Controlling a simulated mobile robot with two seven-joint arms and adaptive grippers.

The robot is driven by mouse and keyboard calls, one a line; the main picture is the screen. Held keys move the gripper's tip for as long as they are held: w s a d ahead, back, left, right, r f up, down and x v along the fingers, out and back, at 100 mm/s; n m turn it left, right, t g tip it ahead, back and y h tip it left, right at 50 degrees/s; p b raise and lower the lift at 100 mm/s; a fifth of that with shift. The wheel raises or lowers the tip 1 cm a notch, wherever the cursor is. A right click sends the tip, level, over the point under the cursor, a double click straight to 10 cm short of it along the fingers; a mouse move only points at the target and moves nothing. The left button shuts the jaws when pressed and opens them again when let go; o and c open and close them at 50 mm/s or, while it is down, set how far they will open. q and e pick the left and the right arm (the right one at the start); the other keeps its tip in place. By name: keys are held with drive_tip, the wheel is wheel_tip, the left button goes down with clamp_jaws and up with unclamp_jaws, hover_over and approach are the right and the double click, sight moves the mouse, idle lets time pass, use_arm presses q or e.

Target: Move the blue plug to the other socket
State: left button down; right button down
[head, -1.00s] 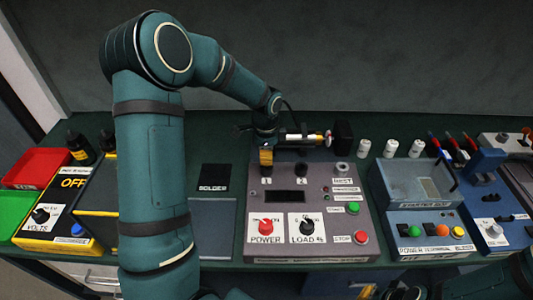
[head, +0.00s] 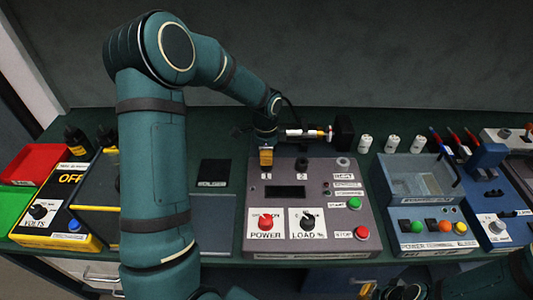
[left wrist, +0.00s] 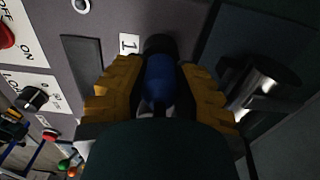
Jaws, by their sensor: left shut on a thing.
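The blue plug (left wrist: 158,80) shows in the left wrist view between the yellow fingers of my left gripper (left wrist: 160,95), which is shut on it. My left gripper (head: 265,157) points down at the socket by label 1 on the grey panel box (head: 285,208). A dark round part shows at the plug's far end beside that label; I cannot tell how deep the plug sits. The other socket (head: 301,165), above label 2, looks dark and uncovered, just right of the gripper. My right gripper (head: 367,289) is partly in view at the bottom edge, its opening unclear.
A black and silver pump motor (head: 318,133) lies behind the sockets. The panel has a red power knob (head: 265,222), a green button (head: 354,203) and a red button (head: 362,232). White bottles (head: 392,143) and a grey-blue tank (head: 420,178) stand to the right.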

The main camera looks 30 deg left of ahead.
use_arm(q)
drive_tip(key=shift+f, duration=0.35)
drive_tip(key=c, duration=0.8)
unclamp_jaws()
drive_tip(key=shift+o, duration=0.2)
drive_tip(key=shift+r, duration=0.1)
wheel_tip(320, 180, up, 12)
drive_tip(key=shift+f, duration=0.1)
